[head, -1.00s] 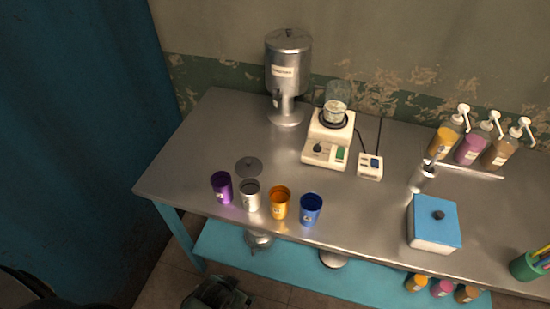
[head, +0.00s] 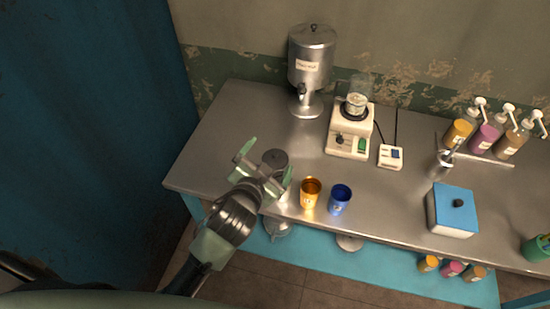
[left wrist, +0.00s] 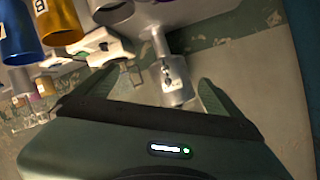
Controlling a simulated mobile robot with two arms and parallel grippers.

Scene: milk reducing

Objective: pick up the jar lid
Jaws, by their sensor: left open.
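My left gripper (head: 269,157) reaches in from the front left. My right gripper is not in view.
An orange cup (head: 311,192) and a blue cup (head: 340,199) stand right of the gripper. The purple and silver cups are hidden behind my arm. A metal dispenser (head: 309,70) and a white heating device (head: 350,133) stand behind. The table's left part is clear.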

